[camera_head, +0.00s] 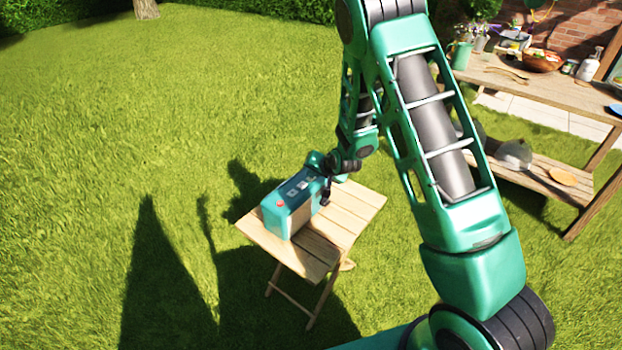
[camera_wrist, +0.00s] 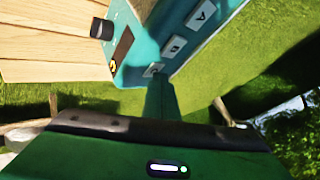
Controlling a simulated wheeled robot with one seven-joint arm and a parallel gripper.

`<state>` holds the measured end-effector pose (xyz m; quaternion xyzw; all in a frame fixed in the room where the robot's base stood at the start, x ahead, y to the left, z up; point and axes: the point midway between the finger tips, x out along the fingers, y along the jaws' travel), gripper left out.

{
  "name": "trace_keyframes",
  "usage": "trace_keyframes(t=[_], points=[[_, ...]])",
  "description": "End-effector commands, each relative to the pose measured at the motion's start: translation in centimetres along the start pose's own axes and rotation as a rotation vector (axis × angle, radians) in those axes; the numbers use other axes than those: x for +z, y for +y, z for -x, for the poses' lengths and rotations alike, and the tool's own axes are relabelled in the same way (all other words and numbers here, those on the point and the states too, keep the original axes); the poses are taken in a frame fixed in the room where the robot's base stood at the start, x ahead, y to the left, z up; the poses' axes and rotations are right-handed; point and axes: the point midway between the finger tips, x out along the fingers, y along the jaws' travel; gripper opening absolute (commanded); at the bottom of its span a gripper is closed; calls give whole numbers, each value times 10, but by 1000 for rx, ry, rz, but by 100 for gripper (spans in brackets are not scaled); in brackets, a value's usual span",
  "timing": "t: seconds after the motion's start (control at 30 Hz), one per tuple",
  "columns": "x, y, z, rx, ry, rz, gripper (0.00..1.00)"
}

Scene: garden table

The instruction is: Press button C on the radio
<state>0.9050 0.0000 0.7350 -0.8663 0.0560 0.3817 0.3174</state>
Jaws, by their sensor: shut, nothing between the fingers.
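The teal radio (camera_head: 290,205) stands on a small slatted wooden table (camera_head: 345,208) in the head view. In the wrist view the radio (camera_wrist: 138,48) shows tilted, with a row of pale buttons marked A (camera_wrist: 202,12), B (camera_wrist: 173,46) and C (camera_wrist: 153,70). C is nearest my gripper (camera_wrist: 159,84). My gripper is shut and empty, its narrow fingertips right at the lower edge of button C. I cannot tell whether they touch or press it. In the head view my gripper is at the radio's far end, its fingertips hard to make out.
A black knob (camera_wrist: 102,28) sticks out of the radio's side. A larger wooden table (camera_head: 545,85) with a bowl (camera_head: 541,60) and bottles stands at the upper right, with a lower shelf. Open lawn (camera_head: 90,130) lies to the left.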

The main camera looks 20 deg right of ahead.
Motion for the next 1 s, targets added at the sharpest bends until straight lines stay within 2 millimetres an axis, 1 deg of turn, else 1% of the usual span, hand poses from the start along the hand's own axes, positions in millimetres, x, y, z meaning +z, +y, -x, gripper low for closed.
trace_keyframes(t=[0.3, 0.67, 1.0], points=[[0, 0, 1, 1, -1, 0, 0], [-8, -7, 11, 1, 0, -1, 0], [-8, -8, 12, 0, 0, -1, 0]])
